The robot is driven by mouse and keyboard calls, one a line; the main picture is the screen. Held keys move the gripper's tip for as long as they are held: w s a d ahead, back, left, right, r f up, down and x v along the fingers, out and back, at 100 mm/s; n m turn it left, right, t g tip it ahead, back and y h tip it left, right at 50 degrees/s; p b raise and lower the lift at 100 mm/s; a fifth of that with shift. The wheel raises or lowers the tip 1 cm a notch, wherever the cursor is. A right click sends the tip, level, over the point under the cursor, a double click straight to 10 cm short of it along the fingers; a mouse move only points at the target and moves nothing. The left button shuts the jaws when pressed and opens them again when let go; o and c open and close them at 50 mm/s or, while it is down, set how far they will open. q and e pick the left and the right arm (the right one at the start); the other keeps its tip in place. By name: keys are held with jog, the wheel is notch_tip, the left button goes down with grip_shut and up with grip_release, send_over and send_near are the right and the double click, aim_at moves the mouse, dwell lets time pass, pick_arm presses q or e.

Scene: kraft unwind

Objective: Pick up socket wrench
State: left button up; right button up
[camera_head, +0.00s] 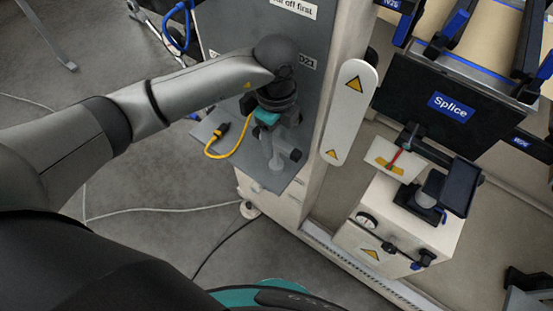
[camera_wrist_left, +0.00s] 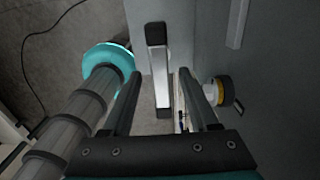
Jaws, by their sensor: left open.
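My left gripper (camera_head: 276,158) points down over a small grey shelf (camera_head: 212,122) on the side of the grey cabinet. In the left wrist view its two fingers (camera_wrist_left: 158,98) are apart. Between and beyond them is a silver bar with black ends (camera_wrist_left: 158,62). I cannot tell for sure whether this bar is the socket wrench. It looks apart from the fingers. No other wrench shape stands out in the head view, where my arm and gripper hide part of the shelf. My right gripper is not in view.
A yellow cable with a black plug (camera_head: 222,130) lies at the shelf's left. The grey cabinet panel (camera_head: 318,30) rises close behind the gripper. A splice station (camera_head: 400,215) stands to the right. A yellow and black round part (camera_wrist_left: 222,90) is right of the fingers.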

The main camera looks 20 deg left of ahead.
aim_at(276, 151)
pick_arm(q)
jog(key=shift+f+b, duration=0.4)
jog(key=shift+f, duration=2.25)
grip_shut()
jog(key=shift+w, duration=0.1)
